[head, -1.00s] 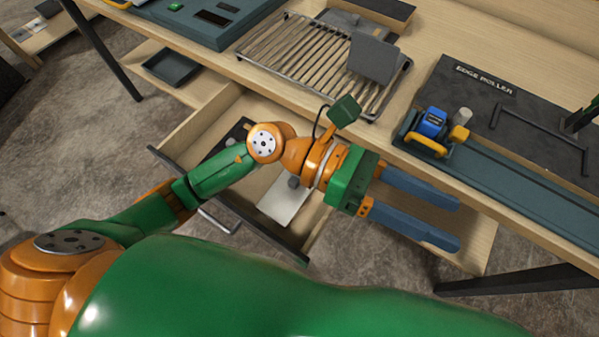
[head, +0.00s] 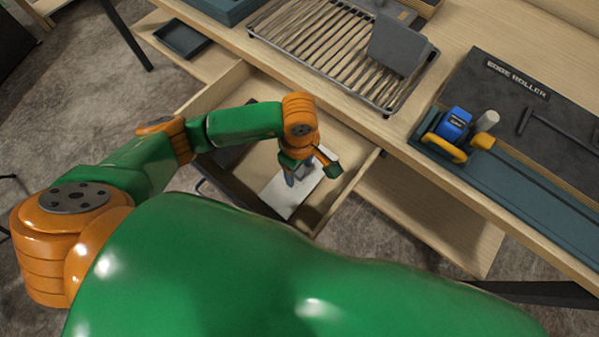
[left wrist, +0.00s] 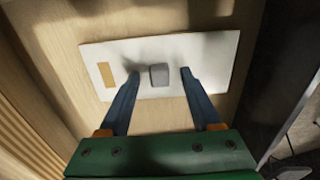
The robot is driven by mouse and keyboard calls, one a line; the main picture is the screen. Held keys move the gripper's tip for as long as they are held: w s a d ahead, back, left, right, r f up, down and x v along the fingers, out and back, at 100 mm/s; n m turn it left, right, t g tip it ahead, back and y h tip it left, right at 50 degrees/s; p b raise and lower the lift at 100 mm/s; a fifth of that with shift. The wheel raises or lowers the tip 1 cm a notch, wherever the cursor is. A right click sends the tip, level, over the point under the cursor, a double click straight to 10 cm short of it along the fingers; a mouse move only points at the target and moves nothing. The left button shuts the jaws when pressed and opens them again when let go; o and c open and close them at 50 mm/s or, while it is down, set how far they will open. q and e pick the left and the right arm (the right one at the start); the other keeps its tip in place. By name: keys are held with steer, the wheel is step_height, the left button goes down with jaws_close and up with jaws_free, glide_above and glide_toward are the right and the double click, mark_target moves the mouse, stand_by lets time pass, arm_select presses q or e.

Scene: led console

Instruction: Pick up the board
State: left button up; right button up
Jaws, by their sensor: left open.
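The board is a white flat panel (head: 287,202) lying on the wooden bottom of the open drawer. In the left wrist view the board (left wrist: 220,48) has a grey block-shaped knob (left wrist: 159,75) near its middle and a tan patch at its left end. My left gripper (left wrist: 157,72) points down over the board. Its two blue fingers are apart, one on each side of the knob, with gaps between. In the head view the left gripper (head: 296,178) is partly hidden by its own wrist. My right gripper is not in view.
The open drawer (head: 226,85) has wooden walls close around the board. The bench above holds a slatted rack (head: 315,55), a blue tool (head: 455,124) and a dark edge roller mat (head: 560,90). A small dark tray (head: 182,38) lies on the lower shelf.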

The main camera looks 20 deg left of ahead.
arm_select(q)
jaws_close()
steer(key=shift+r, duration=0.1)
